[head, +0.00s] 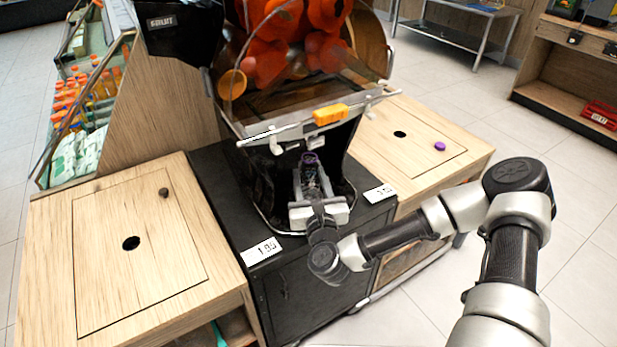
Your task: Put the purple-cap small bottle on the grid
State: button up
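A small purple ring or cap (310,158), which looks like the top of the purple-cap bottle, shows under the juicer's spout. The bottle body below it is dark or clear and hard to make out. My gripper (311,178) reaches into the juicer's front bay, with its fingers pointing away from me, around or just in front of the bottle. I cannot tell whether the fingers touch it. The grid at the bottom of the bay is mostly hidden by my gripper and in shadow.
The orange juicer (300,105) stands on a black cabinet (310,285). A bottle display (85,105) stands at the left. Open floor lies right.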

aim_at(308, 178)
jog(key=shift+w+a+f, duration=0.15)
jog(key=shift+w+f, duration=0.1)
jog(key=shift+w, duration=0.35)
jog(key=shift+w+a+f, duration=0.1)
jog(key=shift+w+f, duration=0.15)
jog(key=shift+w, duration=0.3)
jog(key=shift+f, duration=0.25)
jog(key=shift+f+b, duration=0.3)
jog(key=shift+b, duration=0.2)
jog(key=o, duration=1.1)
jog(key=shift+r, duration=0.15)
jog(key=shift+r+p, duration=0.3)
jog(key=shift+p, duration=0.15)
jog(key=v, duration=1.2)
jog(key=shift+s+f, duration=0.1)
jog(key=shift+f, duration=0.05)
